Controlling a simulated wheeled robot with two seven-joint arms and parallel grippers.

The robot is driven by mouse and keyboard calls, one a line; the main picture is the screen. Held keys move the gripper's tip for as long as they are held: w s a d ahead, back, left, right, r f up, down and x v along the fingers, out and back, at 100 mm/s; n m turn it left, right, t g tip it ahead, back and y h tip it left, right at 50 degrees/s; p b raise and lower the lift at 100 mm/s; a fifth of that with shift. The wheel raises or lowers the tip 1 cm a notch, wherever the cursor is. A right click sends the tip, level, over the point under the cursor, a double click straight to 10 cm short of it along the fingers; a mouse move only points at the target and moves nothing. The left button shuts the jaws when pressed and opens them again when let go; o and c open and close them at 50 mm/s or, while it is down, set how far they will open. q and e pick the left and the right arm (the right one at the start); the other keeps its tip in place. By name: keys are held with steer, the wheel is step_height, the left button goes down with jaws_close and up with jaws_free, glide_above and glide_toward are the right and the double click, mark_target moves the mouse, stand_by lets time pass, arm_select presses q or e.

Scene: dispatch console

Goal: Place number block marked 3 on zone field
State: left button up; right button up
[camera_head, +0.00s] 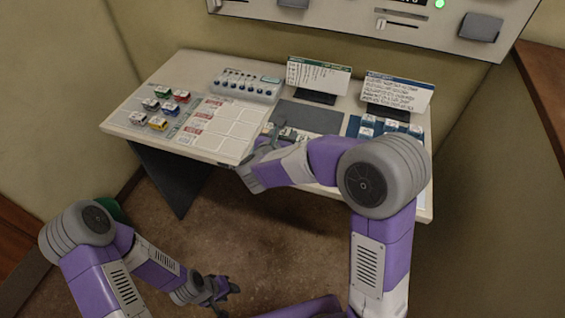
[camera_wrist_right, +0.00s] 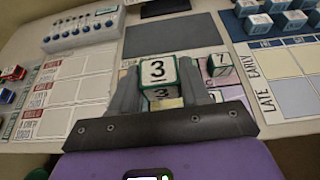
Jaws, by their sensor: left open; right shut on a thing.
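The white and green block marked 3 (camera_wrist_right: 157,72) is between the two grey fingers of my right gripper (camera_wrist_right: 165,95) in the right wrist view. Two of its faces show a 3. I cannot tell how far it is above the desk. In the head view my right gripper (camera_head: 272,140) is over the middle of the desk, partly hidden by its own arm. A block marked 7 (camera_wrist_right: 219,65) sits just right of it. A white form card with red headings and empty boxes (camera_wrist_right: 80,90) lies to the left; I cannot read which box is the zone field. My left gripper (camera_head: 226,288) is open and empty, low in front of the desk.
Several coloured blocks (camera_head: 158,123) stand at the desk's left. A knob panel (camera_head: 246,86) and two upright cards (camera_head: 318,76) (camera_head: 397,93) stand along the back. Blue and white blocks (camera_wrist_right: 290,20) stand right, behind a board marked LATE and EARLY (camera_wrist_right: 290,68). A dark mat (camera_wrist_right: 160,37) lies bare.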

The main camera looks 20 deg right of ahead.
steer(key=shift+w+a+f, duration=0.15)
steer(key=shift+w+f, duration=0.1)
steer(key=shift+f, duration=0.2)
step_height(320, 180, down, 9)
steer(key=b, duration=0.3)
steer(key=shift+f+b, duration=0.15)
steer(key=shift+b, duration=0.15)
steer(key=shift+f, duration=0.1)
steer(key=o, duration=1)
